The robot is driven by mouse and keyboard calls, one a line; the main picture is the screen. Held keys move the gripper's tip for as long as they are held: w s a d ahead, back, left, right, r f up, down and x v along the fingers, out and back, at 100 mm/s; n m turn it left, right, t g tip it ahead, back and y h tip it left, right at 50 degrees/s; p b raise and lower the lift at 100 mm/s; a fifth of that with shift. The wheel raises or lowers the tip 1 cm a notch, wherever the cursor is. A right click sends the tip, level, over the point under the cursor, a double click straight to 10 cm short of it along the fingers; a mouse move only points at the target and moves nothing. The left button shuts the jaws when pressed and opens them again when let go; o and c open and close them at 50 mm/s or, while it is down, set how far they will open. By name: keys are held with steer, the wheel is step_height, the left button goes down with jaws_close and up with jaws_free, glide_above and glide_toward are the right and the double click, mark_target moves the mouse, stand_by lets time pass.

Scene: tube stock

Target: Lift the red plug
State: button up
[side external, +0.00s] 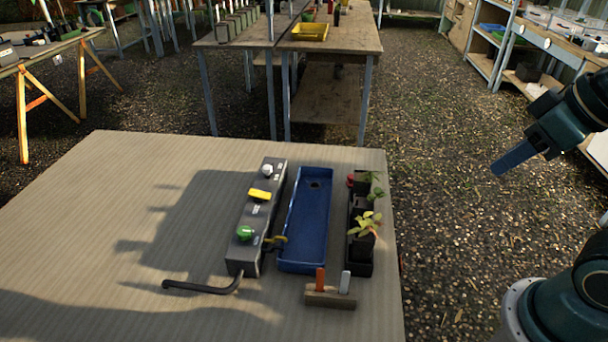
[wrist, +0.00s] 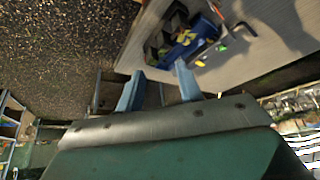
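A small red thing (side external: 350,180), likely the red plug, shows at the far left end of the black plant tray (side external: 359,268); the pots and leaves beside it partly hide its surroundings. An orange-red peg (side external: 320,278) stands upright in a small wooden block (side external: 330,297) at the front of the table. My gripper (side external: 496,171) is right of the table's edge, in the air, well apart from both. In the wrist view my gripper (wrist: 158,82) has its two blue fingers spread with nothing between them. The red thing is too small to make out surely there.
A blue trough (side external: 305,225) lies between the plant tray and a grey box (side external: 247,235) with white, yellow and green fittings. A grey hose (side external: 205,288) runs from the box. A pale peg (side external: 344,282) stands beside the orange-red one. The table's left side (side external: 90,220) is clear.

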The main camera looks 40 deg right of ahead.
steer(key=shift+o, duration=1.4)
steer(key=w+d+m+g, duration=0.2)
steer(key=w+m, duration=0.3)
steer(key=w, duration=0.7)
steer(key=w+d+m+g, duration=0.1)
steer(key=w+d+m, duration=0.25)
steer(key=w, duration=0.95)
steer(key=w+d+f+m+g, duration=0.1)
steer(key=w+d+f+m, duration=0.2)
steer(key=w+f, duration=0.5)
steer(key=w+d+f+m+g, duration=0.1)
steer(key=w+d+f+m, duration=0.2)
steer(key=f, duration=1.1)
steer(key=w+m, duration=0.3)
steer(key=w, duration=0.2)
steer(key=shift+d+f+g, duration=0.3)
steer(key=shift+f, duration=0.05)
